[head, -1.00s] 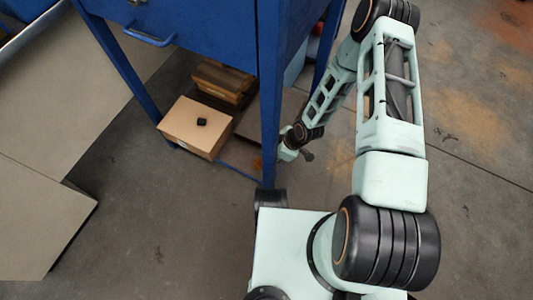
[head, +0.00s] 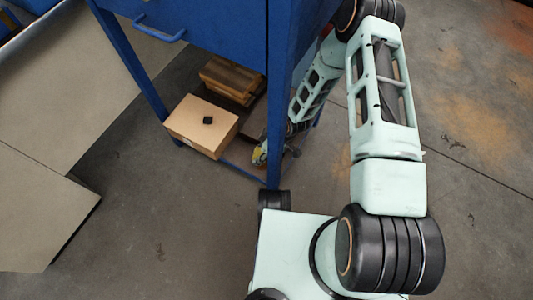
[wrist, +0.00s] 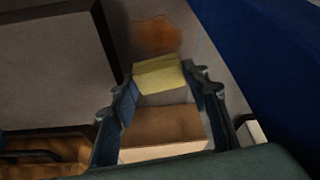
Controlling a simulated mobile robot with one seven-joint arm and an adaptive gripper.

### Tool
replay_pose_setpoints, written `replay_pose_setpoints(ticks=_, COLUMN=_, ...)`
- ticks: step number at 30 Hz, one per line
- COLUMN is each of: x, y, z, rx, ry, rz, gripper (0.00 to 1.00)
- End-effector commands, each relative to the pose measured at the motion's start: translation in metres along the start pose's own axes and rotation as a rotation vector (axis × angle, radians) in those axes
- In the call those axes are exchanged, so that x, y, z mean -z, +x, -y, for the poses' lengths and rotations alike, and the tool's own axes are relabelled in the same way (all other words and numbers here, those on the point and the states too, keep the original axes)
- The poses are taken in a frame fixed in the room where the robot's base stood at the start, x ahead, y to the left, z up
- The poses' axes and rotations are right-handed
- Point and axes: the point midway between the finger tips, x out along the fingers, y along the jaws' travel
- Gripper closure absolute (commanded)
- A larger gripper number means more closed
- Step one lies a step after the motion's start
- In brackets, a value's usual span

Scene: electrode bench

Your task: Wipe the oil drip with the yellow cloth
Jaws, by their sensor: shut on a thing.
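The yellow cloth (wrist: 159,74) is held between my gripper's two fingertips (wrist: 164,78) in the wrist view. The gripper is shut on it. The oil drip (wrist: 156,36) is an orange-brown stain on a grey surface, just past the cloth in that view. I cannot tell whether the cloth touches that surface. In the head view my gripper (head: 260,153) is low by the blue bench's front leg, partly hidden, with a little yellow showing. The oil drip is not visible in the head view.
A cardboard box (head: 190,119) with a small black object (head: 207,120) on it stands under the blue bench (head: 210,30). A wooden crate (head: 228,80) is behind it. The bench leg (head: 279,120) is close to my gripper. Open floor lies in front.

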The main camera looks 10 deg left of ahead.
Motion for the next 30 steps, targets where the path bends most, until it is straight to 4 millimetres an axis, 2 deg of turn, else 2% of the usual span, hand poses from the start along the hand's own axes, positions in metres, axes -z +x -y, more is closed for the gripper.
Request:
replay_pose_setpoints(ticks=1, x=0.008, y=0.004, z=0.010, rx=0.018, ry=-0.002, rz=-0.003, gripper=0.77)
replay_pose_setpoints(ticks=4, x=0.014, y=0.006, z=0.007, rx=0.016, ry=0.001, rz=-0.004, gripper=0.77)
replay_pose_setpoints(ticks=15, x=0.016, y=0.003, z=0.004, rx=0.010, ry=0.004, rz=-0.004, gripper=0.77)
replay_pose_setpoints(ticks=30, x=0.033, y=-0.042, z=0.000, rx=0.004, ry=0.003, rz=-0.003, gripper=0.77)
